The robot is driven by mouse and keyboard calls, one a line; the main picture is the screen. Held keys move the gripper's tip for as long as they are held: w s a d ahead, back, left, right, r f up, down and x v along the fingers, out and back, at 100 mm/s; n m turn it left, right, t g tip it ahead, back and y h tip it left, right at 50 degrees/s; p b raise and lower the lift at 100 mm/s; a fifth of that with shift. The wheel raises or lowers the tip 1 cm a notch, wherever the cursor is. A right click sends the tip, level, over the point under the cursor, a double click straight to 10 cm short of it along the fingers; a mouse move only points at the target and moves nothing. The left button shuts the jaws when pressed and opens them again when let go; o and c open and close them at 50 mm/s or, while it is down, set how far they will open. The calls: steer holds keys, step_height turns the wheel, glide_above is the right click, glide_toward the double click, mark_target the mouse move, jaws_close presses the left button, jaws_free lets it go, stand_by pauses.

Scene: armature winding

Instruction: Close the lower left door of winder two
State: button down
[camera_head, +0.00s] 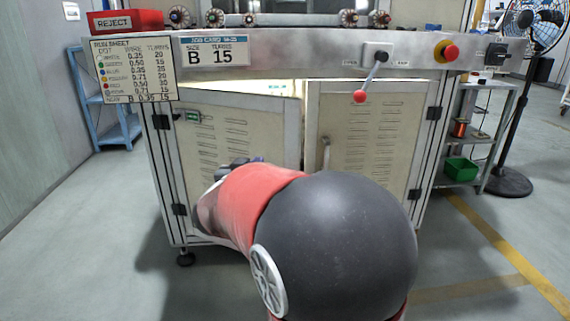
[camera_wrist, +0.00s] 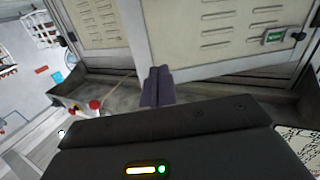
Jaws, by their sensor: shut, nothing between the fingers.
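The lower left door (camera_head: 245,125) of the winder is a cream, vented panel hinged on its left side, with a small green label. It stands ajar: a bright strip of the interior (camera_head: 250,87) shows above its top edge. In the wrist view the same door (camera_wrist: 225,30) fills the upper right. My gripper (camera_wrist: 157,87) is shut and empty, its dark fingers pointing at the doors near the left door's free edge. I cannot tell whether they touch it. In the head view the gripper (camera_head: 240,163) is mostly hidden behind my red and black arm, which also covers the door's lower part.
The lower right door (camera_head: 362,125), with a vertical handle, appears closed. A lever with a red knob (camera_head: 360,96) and a red stop button (camera_head: 450,51) sit on the front panel above. A shelf with a green bin (camera_head: 461,169) and a fan (camera_head: 510,180) stand at right. Floor at left is clear.

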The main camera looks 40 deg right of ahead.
steer(key=s+f+m+g+h, duration=0.1)
steer(key=s+m+g+h, duration=0.1)
steer(key=s, duration=0.1)
steer(key=b, duration=0.2)
glide_toward(295, 145)
steer(key=shift+m, duration=0.3)
steer(key=x, duration=0.6)
steer(key=shift+w+d, duration=0.15)
steer(key=shift+d, duration=0.25)
steer(key=shift+w, duration=0.1)
